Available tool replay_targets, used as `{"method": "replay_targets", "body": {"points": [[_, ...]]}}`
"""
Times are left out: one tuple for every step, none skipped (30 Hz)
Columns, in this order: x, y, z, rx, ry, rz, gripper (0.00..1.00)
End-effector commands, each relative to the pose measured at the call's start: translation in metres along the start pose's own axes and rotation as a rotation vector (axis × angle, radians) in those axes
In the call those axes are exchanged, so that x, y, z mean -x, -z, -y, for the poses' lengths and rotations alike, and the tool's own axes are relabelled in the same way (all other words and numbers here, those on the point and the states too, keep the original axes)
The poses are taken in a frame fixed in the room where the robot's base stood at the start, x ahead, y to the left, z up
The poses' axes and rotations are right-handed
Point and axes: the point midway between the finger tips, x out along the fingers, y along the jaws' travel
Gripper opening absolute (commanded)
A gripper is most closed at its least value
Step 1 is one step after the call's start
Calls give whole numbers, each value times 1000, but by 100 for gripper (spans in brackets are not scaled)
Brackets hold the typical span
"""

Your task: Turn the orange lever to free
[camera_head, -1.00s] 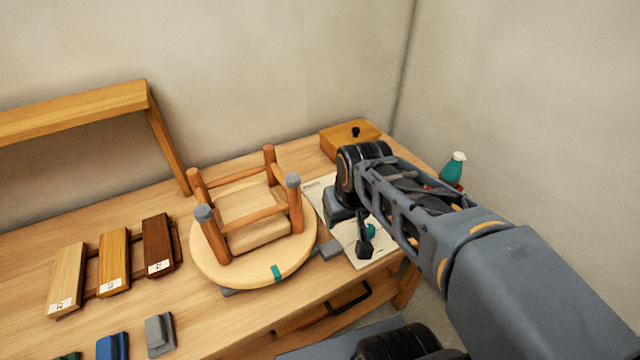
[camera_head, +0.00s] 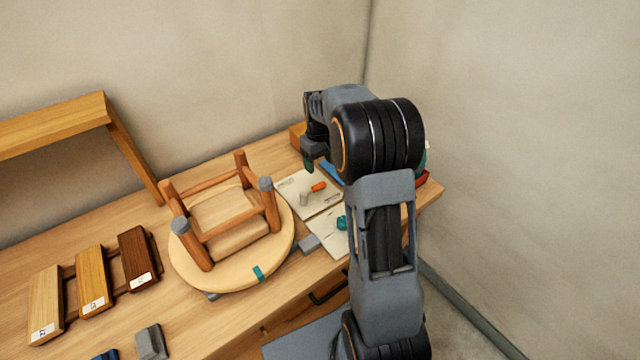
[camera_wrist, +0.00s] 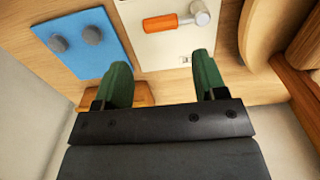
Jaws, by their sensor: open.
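The orange lever (camera_head: 319,187) sits on a pale panel (camera_head: 290,187) on the bench, right of the upturned stool. In the wrist view the lever (camera_wrist: 160,23) lies roughly level, with a round grey-white knob (camera_wrist: 200,14) to its right on the pale panel (camera_wrist: 160,50). My gripper (camera_wrist: 160,70) is open, its two green fingers apart and empty, with the lever beyond and between the fingertips. In the head view my gripper (camera_head: 308,160) hangs above the back of the panel, apart from the lever and partly hidden by my arm.
A blue board with dark knobs (camera_wrist: 80,45) lies left of the panel in the wrist view. Wood samples (camera_head: 92,275) lie at left. A wall stands close behind.

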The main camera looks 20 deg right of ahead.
Motion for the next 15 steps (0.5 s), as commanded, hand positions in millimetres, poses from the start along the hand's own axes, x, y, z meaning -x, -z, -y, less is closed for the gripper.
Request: {"method": "replay_targets", "body": {"points": [[-11, -1, 0, -1, 2, 5, 65], [-17, -1, 0, -1, 2, 5, 65], [-25, -1, 0, -1, 2, 5, 65], [-30, -1, 0, -1, 2, 5, 65], [-36, -1, 0, -2, 2, 5, 65], [-44, -1, 0, -2, 2, 4, 65], [-49, -2, 0, -2, 2, 5, 65], [-54, -1, 0, -2, 2, 4, 65], [-60, -1, 0, -2, 2, 4, 65], [-65, -1, 0, -2, 1, 3, 65], [-69, -1, 0, -2, 2, 3, 65], [-74, -1, 0, -2, 1, 3, 65], [-78, -1, 0, -2, 1, 3, 65], [-82, -1, 0, -2, 2, 3, 65], [-86, -1, 0, -2, 1, 2, 65]]}}
